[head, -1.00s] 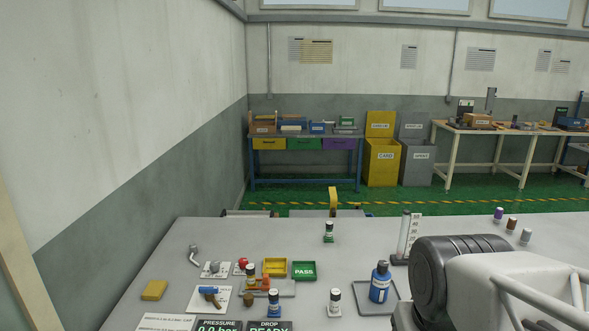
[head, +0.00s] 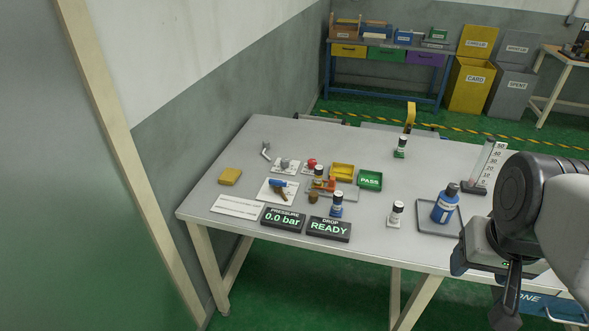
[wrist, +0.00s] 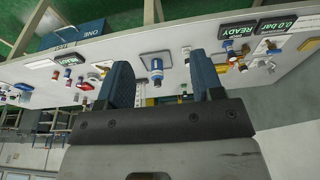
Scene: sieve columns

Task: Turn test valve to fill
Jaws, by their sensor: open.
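Several small fittings sit at the left of the grey table (head: 260,140) in the head view. Among them are a grey lever-like piece on a white plate (head: 285,165) and a red knob (head: 310,163). Which one is the test valve, and how it is set, I cannot tell. A pressure display (head: 283,218) reads 0.0 bar and a drop display (head: 329,229) reads READY. Both displays also show upside down in the wrist view. My gripper (wrist: 162,88) is open and empty, its two blue fingers apart. It is above the table's right side, well away from these fittings.
A blue bottle (head: 444,205) stands on a grey tray (head: 425,224). A measuring column (head: 487,168), yellow tray (head: 342,171), green PASS tray (head: 370,180), yellow block (head: 230,176) and several small vials stand around. The table's front right is hidden by my arm.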

